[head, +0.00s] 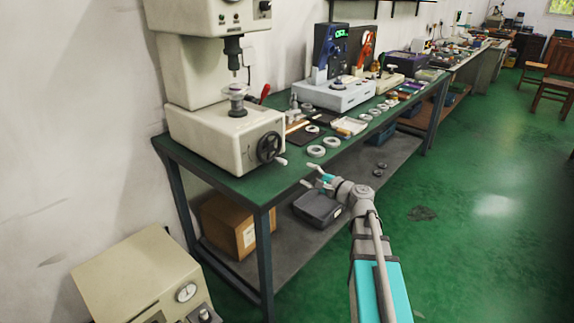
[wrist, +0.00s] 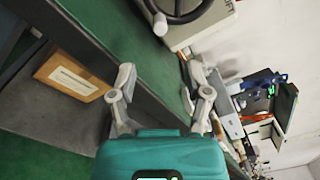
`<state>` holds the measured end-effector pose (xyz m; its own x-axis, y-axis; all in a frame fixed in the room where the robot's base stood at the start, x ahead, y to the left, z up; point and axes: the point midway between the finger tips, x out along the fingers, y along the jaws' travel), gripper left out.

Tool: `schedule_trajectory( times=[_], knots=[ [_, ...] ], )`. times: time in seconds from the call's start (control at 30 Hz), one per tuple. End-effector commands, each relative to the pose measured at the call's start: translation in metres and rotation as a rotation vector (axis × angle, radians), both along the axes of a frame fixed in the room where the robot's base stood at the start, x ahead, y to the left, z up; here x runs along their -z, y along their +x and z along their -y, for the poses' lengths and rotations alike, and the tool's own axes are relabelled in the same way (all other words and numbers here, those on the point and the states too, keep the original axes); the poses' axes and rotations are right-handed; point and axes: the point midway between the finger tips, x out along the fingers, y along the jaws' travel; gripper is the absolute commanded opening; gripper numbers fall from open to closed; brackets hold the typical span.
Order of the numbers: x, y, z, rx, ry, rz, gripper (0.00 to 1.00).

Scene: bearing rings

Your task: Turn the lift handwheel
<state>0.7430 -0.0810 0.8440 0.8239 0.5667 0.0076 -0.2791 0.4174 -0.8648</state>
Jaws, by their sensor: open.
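The lift handwheel (head: 269,147) is a dark spoked wheel with a light crank knob, on the front of the cream press machine (head: 205,138) at the near end of the green bench. In the wrist view the handwheel (wrist: 180,8) shows at the top, partly cut off by the frame edge. My gripper (head: 315,176) is open and empty. It is at the bench's front edge, to the right of and a little below the handwheel, apart from it. In the wrist view the two grey fingers of my gripper (wrist: 156,78) are spread, with the bench edge between and behind them.
Several metal rings (head: 317,151) lie on the bench (head: 200,158) right of the press. A grey and blue instrument (head: 335,95) stands behind them. A cardboard box (head: 228,226) and dark case (head: 316,209) are on the lower shelf. A beige unit (head: 140,280) stands front left. Green floor at right is open.

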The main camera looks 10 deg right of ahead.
Motion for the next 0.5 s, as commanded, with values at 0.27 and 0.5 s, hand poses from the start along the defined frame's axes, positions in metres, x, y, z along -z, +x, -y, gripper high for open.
schedule_trajectory(
  times=[0.27,0.5],
  knots=[
    [-0.0001,-0.0036,0.0046,-0.006,-0.312,0.215,0.63],
    [-0.0002,-0.0068,0.0081,-0.012,-0.593,0.413,0.63]
  ],
)
